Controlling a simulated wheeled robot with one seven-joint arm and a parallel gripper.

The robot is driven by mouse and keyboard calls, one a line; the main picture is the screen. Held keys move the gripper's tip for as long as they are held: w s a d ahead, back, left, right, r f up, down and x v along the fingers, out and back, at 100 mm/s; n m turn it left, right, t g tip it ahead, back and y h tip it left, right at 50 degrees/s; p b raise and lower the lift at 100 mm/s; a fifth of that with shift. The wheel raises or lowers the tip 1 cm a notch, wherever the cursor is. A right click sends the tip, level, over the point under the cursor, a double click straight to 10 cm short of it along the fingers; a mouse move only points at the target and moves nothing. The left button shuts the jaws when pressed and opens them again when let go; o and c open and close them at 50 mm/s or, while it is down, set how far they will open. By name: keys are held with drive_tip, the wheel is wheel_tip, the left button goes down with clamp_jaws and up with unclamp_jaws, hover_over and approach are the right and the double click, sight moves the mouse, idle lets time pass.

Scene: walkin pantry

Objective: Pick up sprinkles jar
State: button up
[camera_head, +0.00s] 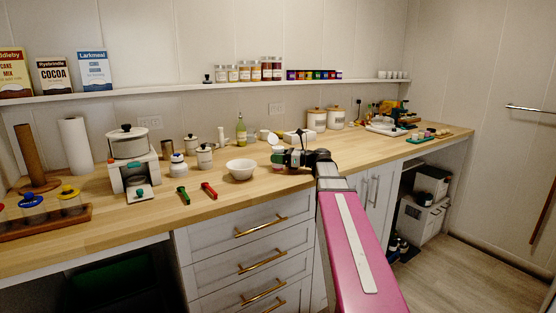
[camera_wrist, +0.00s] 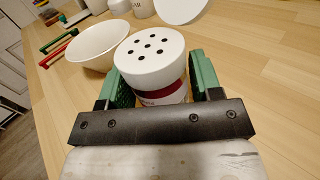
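The jar I take for the sprinkles jar (camera_wrist: 160,52) has a white lid with several dark holes and a dark red band with lettering. It stands between the two green fingers of my gripper (camera_wrist: 162,90) in the wrist view, one finger on each side. The fingers are apart, and the jar nearly fills the space between them. I cannot tell whether they press on it. In the head view the jar (camera_head: 278,157) shows at the left of my gripper (camera_head: 290,158), low over the wooden counter. The jar's lower part is partly hidden by the gripper.
A white bowl (camera_head: 240,169) stands close to the jar's left. A red-handled tool (camera_head: 209,190) and a green-handled tool (camera_head: 183,195) lie farther left. White lidded canisters (camera_head: 316,121) stand behind, under a wall shelf (camera_head: 180,88). The counter (camera_wrist: 270,70) right of the jar is clear.

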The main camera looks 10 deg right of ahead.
drive_tip(key=c, duration=0.6)
drive_tip(key=shift+r, duration=0.15)
